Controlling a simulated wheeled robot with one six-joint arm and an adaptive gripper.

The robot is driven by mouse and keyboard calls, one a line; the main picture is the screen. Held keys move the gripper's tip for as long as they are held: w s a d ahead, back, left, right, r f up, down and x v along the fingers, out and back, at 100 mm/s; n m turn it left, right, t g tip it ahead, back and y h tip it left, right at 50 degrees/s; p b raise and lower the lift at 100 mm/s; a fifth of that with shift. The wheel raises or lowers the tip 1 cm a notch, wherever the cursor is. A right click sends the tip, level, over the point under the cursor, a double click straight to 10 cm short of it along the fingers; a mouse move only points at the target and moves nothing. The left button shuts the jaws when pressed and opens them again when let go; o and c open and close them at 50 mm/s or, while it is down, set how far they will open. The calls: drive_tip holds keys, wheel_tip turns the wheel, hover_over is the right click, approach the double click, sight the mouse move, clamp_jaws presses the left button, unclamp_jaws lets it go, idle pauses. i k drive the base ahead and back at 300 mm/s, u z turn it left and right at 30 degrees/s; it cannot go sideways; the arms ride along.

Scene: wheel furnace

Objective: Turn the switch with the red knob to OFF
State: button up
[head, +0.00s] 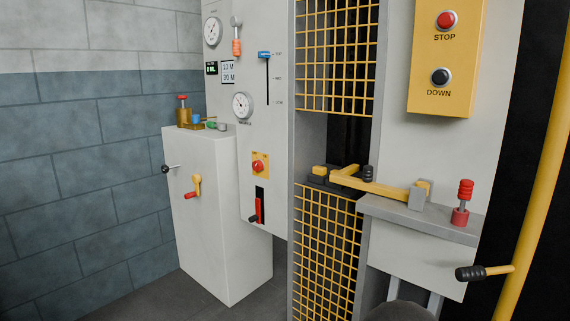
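A small yellow plate with a round red knob (258,167) is on the light grey wall panel, left of the yellow mesh gate. The knob looks like a rotary switch. Its markings are too small to read, so I cannot tell which position it is in. My gripper is not in view, and nothing is seen touching the knob.
Below the knob is a black slot with a red lever (257,208). A white cabinet (207,215) stands at left, with a red-handled yellow crank (195,187). The yellow mesh gate (325,255) and a ledge (420,215) are right. A yellow STOP/DOWN box (442,105) hangs upper right.

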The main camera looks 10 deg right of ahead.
sight(258, 165)
drive_tip(key=u, duration=0.15)
drive_tip(key=i, duration=1)
drive_tip(key=u, duration=0.45)
